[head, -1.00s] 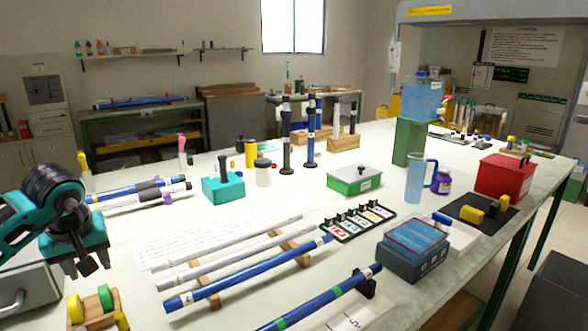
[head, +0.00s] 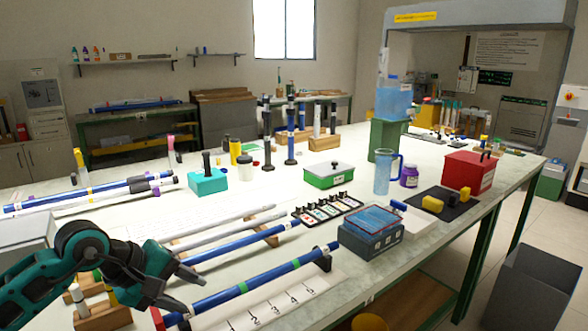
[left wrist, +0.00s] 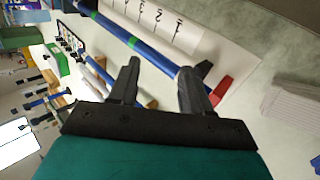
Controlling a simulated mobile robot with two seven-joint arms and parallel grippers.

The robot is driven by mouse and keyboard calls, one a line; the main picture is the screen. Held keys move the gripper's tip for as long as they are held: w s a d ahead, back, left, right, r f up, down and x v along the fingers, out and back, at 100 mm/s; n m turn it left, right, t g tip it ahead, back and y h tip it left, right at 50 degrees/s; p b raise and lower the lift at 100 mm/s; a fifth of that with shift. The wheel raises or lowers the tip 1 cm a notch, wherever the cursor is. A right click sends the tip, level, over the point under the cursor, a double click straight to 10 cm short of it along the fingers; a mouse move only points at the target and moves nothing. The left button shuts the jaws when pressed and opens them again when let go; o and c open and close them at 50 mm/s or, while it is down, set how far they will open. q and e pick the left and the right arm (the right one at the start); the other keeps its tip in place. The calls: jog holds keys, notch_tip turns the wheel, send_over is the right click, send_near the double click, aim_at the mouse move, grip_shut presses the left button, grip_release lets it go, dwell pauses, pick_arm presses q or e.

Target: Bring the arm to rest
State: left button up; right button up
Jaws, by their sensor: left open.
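My left gripper (head: 196,296) is open at the lower left of the head view, its two dark fingers pointing right. It also shows in the left wrist view (left wrist: 159,68), with nothing between its fingers. A blue rod with green bands (head: 262,284) lies at the front of the bench, by the fingers. The same rod runs past the fingertips in the left wrist view (left wrist: 150,52); I cannot tell whether they touch it. My right gripper is in neither view.
A white numbered strip (head: 285,303) lies in front of the rod. More rods lie behind it on wooden rests. A grey-blue box (head: 372,240), a labelled rack (head: 327,210) and a green box (head: 328,177) stand to the right. The bench's front edge is close.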

pick_arm(q)
jog(key=s+d+r+n+t+h, duration=0.4)
jog(key=d+r+n+t+h, duration=0.5)
jog(key=d+r+n, duration=0.5)
jog(key=a+f+n+t+y, duration=0.3)
jog(key=a+n+y, duration=0.3)
jog(key=n, duration=0.7)
jog(key=a+f+n+t+y, duration=0.3)
jog(key=a+n+y, duration=0.3)
jog(key=n, duration=0.8)
jog(key=s+a+f+n+g+y, duration=0.2)
jog(key=s+f+n+g+y, duration=0.15)
jog(key=f+n, duration=0.25)
jog(key=s+a+f+n+g+y, duration=0.1)
jog(key=s+f+n+g+y, duration=0.1)
jog(key=f+n+g, duration=0.3)
jog(key=s+d+f+n+g+h, duration=0.2)
jog(key=s+f+n+g, duration=0.3)
jog(key=s, duration=0.4)
jog(key=s+d+f+n+g+h, duration=0.1)
jog(key=s+d+f+n+g, duration=0.1)
jog(key=s+f+n+g, duration=0.35)
jog(key=w+d+f+m+t+h+p, duration=0.2)
jog(key=w+f+t, duration=0.3)
jog(key=f+t, duration=0.2)
jog(key=shift+d+f+m+t, duration=0.25)
jog(key=shift+f+m+t, duration=0.15)
jog(key=shift+t, duration=0.8)
